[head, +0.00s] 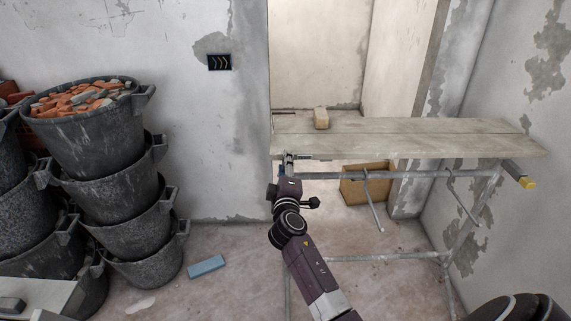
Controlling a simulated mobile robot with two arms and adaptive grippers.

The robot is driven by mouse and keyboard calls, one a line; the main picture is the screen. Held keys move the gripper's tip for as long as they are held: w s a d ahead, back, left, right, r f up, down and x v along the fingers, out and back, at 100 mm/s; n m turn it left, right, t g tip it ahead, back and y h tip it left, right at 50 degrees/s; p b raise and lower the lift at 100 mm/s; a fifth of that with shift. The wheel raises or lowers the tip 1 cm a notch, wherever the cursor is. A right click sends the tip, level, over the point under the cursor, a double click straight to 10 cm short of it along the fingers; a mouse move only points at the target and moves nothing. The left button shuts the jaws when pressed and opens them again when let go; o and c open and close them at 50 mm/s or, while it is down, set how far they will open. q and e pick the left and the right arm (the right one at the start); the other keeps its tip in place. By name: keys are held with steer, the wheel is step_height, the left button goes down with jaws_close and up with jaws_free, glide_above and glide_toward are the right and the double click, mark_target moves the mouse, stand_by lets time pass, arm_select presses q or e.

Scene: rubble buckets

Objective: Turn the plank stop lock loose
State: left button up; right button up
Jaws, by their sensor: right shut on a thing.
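The plank platform (400,137) lies level on a grey metal trestle (400,174). My right gripper (288,168) is at the trestle's front left corner, just under the plank's left end. It is shut on a small part there, which I take to be the plank stop lock. My gripper hides most of that part, so its turn position cannot be told. A bar with a yellow end (525,181) sticks out at the trestle's right end. My left gripper is out of view.
Stacked black buckets (85,135) stand at left, the top one full of brick rubble (80,98). A small block (321,118) lies on the planks. A cardboard box (366,188) is behind the trestle. A blue block (206,266) lies on otherwise open floor.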

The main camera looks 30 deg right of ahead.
steer(key=n, duration=0.3)
steer(key=n+p, duration=0.1)
steer(key=n, duration=0.1)
steer(key=shift+f, duration=0.3)
steer(key=shift+n, duration=0.3)
steer(key=o, duration=1.2)
steer(key=v, duration=1.2)
steer(key=shift+s, duration=0.1)
